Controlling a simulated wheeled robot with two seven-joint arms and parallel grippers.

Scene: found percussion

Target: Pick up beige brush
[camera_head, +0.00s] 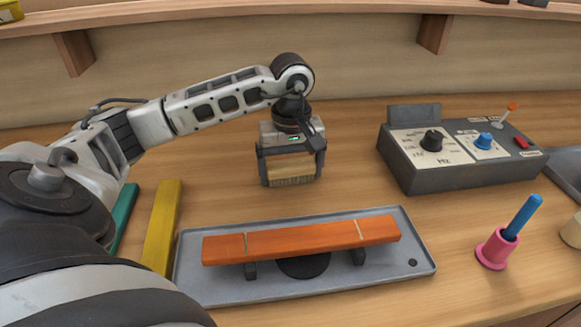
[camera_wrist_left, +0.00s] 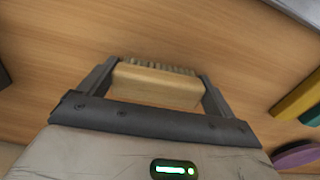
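The beige brush (camera_head: 291,170) is a wooden block with short bristles pointing down, in the middle of the workbench behind the grey tray. My left gripper (camera_head: 291,172) points down over it, with one finger at each end of the block. In the left wrist view the brush (camera_wrist_left: 156,84) fills the space between the two fingers (camera_wrist_left: 157,88), which appear to touch its ends, so the gripper looks shut on it. I cannot tell whether the bristles touch the bench. My right gripper is not in view.
A grey tray (camera_head: 420,262) with an orange bar (camera_head: 300,240) lies in front. A grey control box (camera_head: 460,170) stands right. A blue stick (camera_head: 522,215) stands in a pink holder (camera_head: 495,250). Yellow (camera_head: 162,225) and teal (camera_head: 125,212) bars lie left. A shelf (camera_head: 210,11) runs above the back.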

